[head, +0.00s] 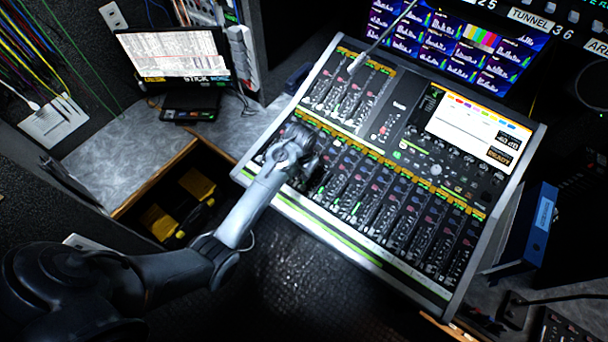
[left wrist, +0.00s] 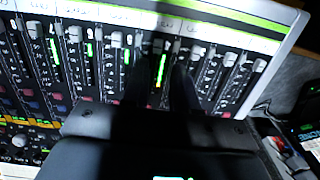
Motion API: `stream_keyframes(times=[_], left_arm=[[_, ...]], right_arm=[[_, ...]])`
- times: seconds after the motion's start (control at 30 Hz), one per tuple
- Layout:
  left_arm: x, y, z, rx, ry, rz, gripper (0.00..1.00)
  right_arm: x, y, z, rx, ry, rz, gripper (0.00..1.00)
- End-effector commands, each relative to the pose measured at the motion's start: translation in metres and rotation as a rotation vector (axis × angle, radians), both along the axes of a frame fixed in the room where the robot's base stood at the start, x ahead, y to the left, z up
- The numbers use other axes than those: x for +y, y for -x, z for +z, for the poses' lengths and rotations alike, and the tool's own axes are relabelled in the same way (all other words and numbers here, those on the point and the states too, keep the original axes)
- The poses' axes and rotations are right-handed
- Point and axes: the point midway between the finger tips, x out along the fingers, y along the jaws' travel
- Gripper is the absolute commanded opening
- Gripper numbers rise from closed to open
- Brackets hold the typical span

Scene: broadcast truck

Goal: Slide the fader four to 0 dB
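The mixing console (head: 345,222) has a lower bank of faders, also seen close up in the left wrist view (left wrist: 290,40). My left gripper (head: 308,172) is over the left part of this bank and hides some strips. In the left wrist view, the dark fingers of my left gripper (left wrist: 162,75) stand apart over the bank, with a lit green and yellow meter showing between them. The strip labels are too blurred to read, so I cannot confirm which is fader four. My right gripper is not in view.
The console's screen (head: 470,130) is at its upper right. A monitor (head: 175,55) stands on the grey side desk (head: 110,155). An open drawer (head: 165,210) with yellow items is below the desk. A blue binder (head: 540,223) stands right of the console.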

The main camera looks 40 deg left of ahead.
Motion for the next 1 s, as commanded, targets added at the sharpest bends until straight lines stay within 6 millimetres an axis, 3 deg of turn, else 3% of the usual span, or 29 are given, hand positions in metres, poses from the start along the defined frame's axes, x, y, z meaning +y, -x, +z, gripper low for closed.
stream_keyframes(times=[0.07, 0.23, 0.7, 1.0], left_arm=[[0.000, -0.007, 0.011, 0.010, 0.012, 0.004, 0.28], [0.000, -0.012, 0.004, 0.019, 0.021, 0.007, 0.28], [0.001, -0.011, -0.067, 0.020, 0.019, 0.008, 0.28], [0.001, -0.011, -0.092, 0.017, 0.018, 0.008, 0.28]], right_arm=[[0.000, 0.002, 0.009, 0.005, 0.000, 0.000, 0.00], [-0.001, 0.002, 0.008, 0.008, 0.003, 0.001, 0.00], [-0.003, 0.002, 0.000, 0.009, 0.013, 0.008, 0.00], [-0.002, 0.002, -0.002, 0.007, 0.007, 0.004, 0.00]])
